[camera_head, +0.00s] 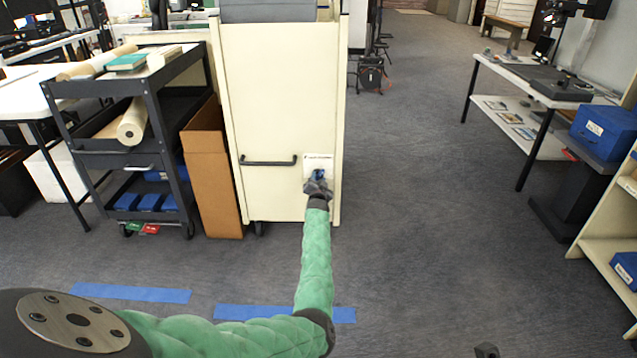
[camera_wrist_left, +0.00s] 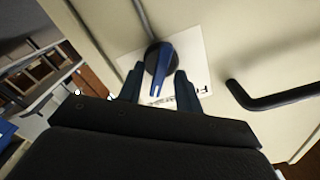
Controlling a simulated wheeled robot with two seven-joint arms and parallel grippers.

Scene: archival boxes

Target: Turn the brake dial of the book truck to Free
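The book truck (camera_head: 283,95) is a tall cream cabinet standing ahead. Its brake dial (camera_head: 319,174) sits on a white label plate (camera_head: 318,160) low on the right of the end panel. In the left wrist view the dial (camera_wrist_left: 158,58) is a dark round knob with a blue lever. Lettering beginning "Fr" shows upside down on the plate (camera_wrist_left: 198,72); the rest is partly hidden. My left gripper (camera_head: 318,182) is at the dial. Its fingers (camera_wrist_left: 158,88) stand apart on either side of the blue lever, with gaps visible. A dark part at the bottom edge may be my right gripper (camera_head: 487,350).
A black bar handle (camera_head: 268,162) is left of the dial. A brown cardboard panel (camera_head: 210,180) and dark cart (camera_head: 150,150) stand left of the truck. Blue tape (camera_head: 250,313) marks the floor. The floor to the right is clear up to a table (camera_head: 530,90) and shelf (camera_head: 605,245).

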